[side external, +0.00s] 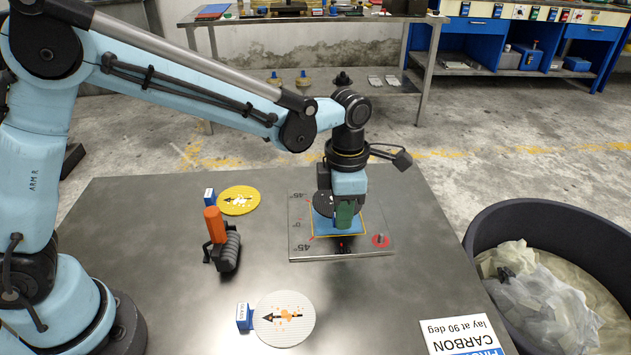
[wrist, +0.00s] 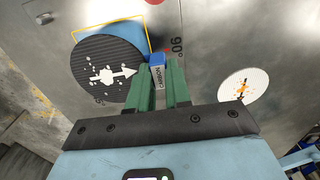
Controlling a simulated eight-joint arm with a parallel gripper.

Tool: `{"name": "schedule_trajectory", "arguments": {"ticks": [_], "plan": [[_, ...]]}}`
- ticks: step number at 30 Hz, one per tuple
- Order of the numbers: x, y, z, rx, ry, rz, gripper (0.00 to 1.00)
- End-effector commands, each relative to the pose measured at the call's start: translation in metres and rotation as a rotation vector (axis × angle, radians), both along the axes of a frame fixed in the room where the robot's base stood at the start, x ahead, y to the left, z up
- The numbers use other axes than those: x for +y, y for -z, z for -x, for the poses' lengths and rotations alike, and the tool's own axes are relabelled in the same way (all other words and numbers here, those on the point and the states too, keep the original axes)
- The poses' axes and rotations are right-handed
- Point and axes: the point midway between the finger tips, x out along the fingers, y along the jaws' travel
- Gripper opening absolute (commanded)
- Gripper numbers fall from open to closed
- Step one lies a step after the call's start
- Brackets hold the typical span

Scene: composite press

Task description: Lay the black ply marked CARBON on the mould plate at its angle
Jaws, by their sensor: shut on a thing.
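The black round ply (wrist: 108,72) carries a white arrow and a white splotch. My green-fingered gripper (wrist: 159,66) is shut on its blue tab (wrist: 158,74), and the arrow points toward the tab. In the side external view my gripper (side external: 344,215) is over the mould plate (side external: 303,243), with the ply (side external: 324,204) partly hidden behind it. The plate has a yellow-outlined blue area (side external: 352,226) and angle marks. In the wrist view the ply covers part of that area and sits off to one side of it. I cannot tell whether the ply touches the plate.
A yellow ply (side external: 238,201) and a pale ply (side external: 284,319) lie on the table. A card (side external: 461,337) reads CARBON, lay at 90 deg. A dark bin (side external: 490,222) stands right.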

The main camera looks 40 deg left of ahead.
Motion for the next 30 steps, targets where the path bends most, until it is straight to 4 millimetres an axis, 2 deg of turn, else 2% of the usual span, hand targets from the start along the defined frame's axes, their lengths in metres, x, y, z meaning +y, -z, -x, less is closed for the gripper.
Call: {"name": "schedule_trajectory", "arguments": {"ticks": [10, 23, 24, 28, 30], "plan": [[0.001, 0.038, -0.001, 0.0, 0.001, 0.0, 0.0], [0.001, 0.044, -0.001, 0.0, 0.001, 0.0, 0.0], [0.001, 0.044, -0.001, 0.0, 0.001, 0.0, 0.21], [0.001, 0.044, -0.001, 0.0, 0.001, 0.0, 0.41], [0.001, 0.044, -0.001, 0.0, 0.001, 0.0, 0.44]]}}
